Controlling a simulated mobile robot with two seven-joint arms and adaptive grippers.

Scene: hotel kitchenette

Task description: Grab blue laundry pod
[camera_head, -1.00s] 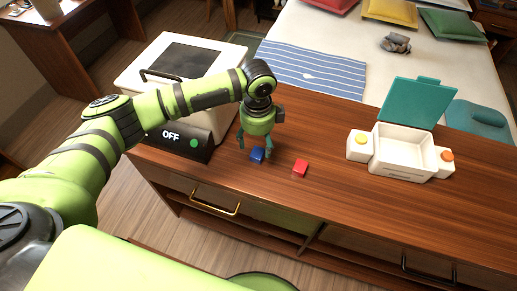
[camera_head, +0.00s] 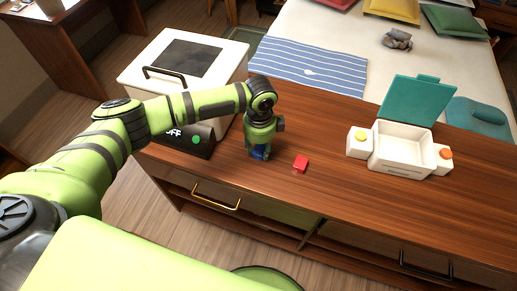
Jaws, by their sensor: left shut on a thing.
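The blue laundry pod (camera_head: 258,152) is between the fingers of my left gripper (camera_head: 259,155), which is shut on it. The gripper points down over the wooden counter, and its fingers partly hide the pod. I cannot tell whether the pod still touches the counter. A red pod (camera_head: 300,164) lies on the counter just to the right of the gripper, apart from it. My right gripper is not in view.
The white appliance (camera_head: 183,68) with a dark top and "OFF" panel stands left behind my arm. A white box (camera_head: 403,151) with an open teal lid (camera_head: 417,100) stands at right. The wooden counter (camera_head: 330,200) is clear between. A bed lies behind.

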